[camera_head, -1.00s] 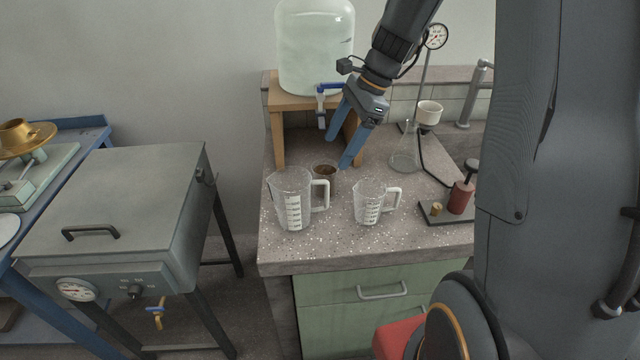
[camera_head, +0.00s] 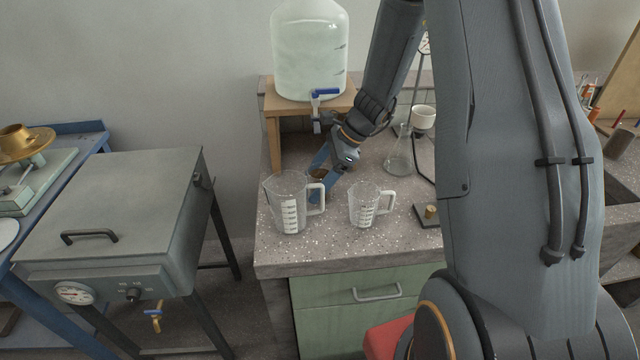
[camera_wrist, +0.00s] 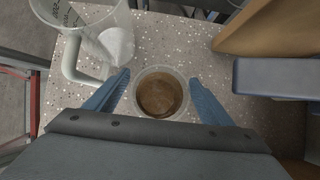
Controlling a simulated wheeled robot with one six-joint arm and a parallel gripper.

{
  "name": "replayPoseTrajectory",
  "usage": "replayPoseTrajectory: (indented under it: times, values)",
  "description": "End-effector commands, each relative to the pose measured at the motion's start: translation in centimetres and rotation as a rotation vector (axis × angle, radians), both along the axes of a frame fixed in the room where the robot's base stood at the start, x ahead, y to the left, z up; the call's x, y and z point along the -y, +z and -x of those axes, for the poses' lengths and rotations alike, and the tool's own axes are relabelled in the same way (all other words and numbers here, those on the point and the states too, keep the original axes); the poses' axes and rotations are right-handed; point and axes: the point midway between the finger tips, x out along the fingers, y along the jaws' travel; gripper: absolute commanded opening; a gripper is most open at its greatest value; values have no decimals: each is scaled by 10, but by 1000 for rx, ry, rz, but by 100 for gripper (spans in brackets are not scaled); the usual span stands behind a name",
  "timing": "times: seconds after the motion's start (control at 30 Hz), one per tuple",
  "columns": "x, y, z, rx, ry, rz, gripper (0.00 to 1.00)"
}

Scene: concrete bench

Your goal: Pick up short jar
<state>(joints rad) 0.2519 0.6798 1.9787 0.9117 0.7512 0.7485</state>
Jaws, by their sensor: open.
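The short jar (camera_wrist: 160,94) is a small round open container with brown contents, standing on the speckled bench top. In the wrist view it sits between the two blue fingers of my gripper (camera_wrist: 160,97), with a visible gap on the left side. In the head view the jar (camera_head: 317,175) is mostly hidden behind my gripper (camera_head: 318,178) and the large measuring jug's handle. My gripper is open, its fingers low on either side of the jar. Whether a finger touches it cannot be told.
A large measuring jug (camera_head: 288,205) stands close in front of the jar, and a smaller jug (camera_head: 364,206) to its right. A wooden stand (camera_head: 273,140) with a big water bottle (camera_head: 308,50) is behind. A glass flask (camera_head: 399,155) stands to the right.

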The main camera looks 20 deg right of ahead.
Motion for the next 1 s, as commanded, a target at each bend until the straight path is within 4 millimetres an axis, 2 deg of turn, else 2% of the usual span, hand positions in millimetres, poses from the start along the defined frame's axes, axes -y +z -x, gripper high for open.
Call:
replayPoseTrajectory:
  times: [0.13, 0.4, 0.7, 1.0]
  values:
    - [-8, -12, -1, -1, 1, 0, 75]
    - [-9, -14, -2, 1, -1, 0, 75]
    - [-8, -14, -2, 1, 0, 0, 28]
    - [-8, -12, -3, 1, 0, 0, 28]
